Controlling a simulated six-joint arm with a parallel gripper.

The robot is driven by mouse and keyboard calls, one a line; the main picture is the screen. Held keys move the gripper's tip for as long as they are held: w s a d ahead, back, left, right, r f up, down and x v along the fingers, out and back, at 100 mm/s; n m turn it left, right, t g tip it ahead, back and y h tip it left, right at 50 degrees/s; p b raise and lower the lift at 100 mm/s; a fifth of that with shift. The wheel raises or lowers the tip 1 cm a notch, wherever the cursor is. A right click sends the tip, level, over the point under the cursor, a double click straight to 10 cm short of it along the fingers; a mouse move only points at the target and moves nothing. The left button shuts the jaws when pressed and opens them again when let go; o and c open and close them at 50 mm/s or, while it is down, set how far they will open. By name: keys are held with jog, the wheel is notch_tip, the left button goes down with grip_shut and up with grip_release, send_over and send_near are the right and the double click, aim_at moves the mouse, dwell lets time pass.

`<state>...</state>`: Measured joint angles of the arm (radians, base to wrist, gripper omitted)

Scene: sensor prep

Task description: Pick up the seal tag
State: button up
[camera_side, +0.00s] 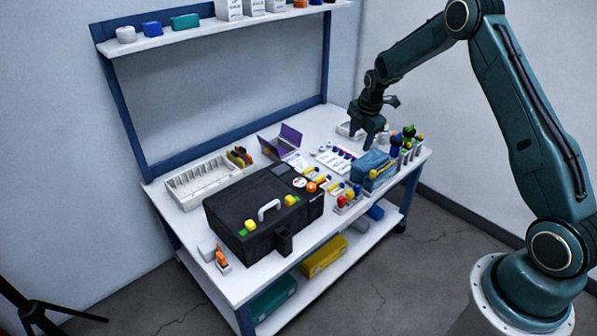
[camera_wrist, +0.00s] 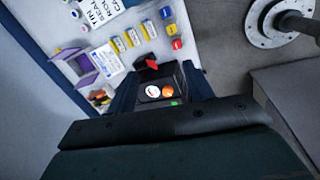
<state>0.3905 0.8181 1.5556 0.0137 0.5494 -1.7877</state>
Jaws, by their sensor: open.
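My gripper (camera_side: 368,130) is open and empty. In the side view it hangs above the back right part of the bench, well to the right of and apart from the black case (camera_side: 248,207). I cannot tell for sure which item is the seal tag. A small red piece (camera_wrist: 148,62) shows in the wrist view beside a dark surface with a white disc (camera_wrist: 152,91) and an orange disc (camera_wrist: 167,90). The same white disc (camera_side: 300,183) and orange disc (camera_side: 311,187) show at the case's right end in the side view. My gripper's body fills the bottom of the wrist view.
On the bench (camera_side: 232,285) stand a white divided tray (camera_side: 200,180), a purple open holder (camera_side: 285,138), a blue pouch (camera_side: 374,166) and several small coloured parts. Bottles (camera_side: 405,145) stand at the right end. A shelf (camera_side: 215,30) runs above the back.

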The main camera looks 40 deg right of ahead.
jog(key=d+f+n, duration=0.2)
jog(key=d+f, duration=0.2)
jog(key=f, duration=0.7)
jog(key=shift+d+f+n, duration=0.2)
jog(key=shift+n, duration=0.2)
send_near(358, 186)
jog(key=shift+x, duration=2.55)
jog(key=shift+w+a, duration=0.15)
jog(key=shift+s+d+x, duration=0.1)
jog(key=shift+x, duration=0.75)
jog(key=shift+s+d+x, duration=0.1)
jog(key=shift+x, duration=1.6)
jog(key=c, duration=1.1)
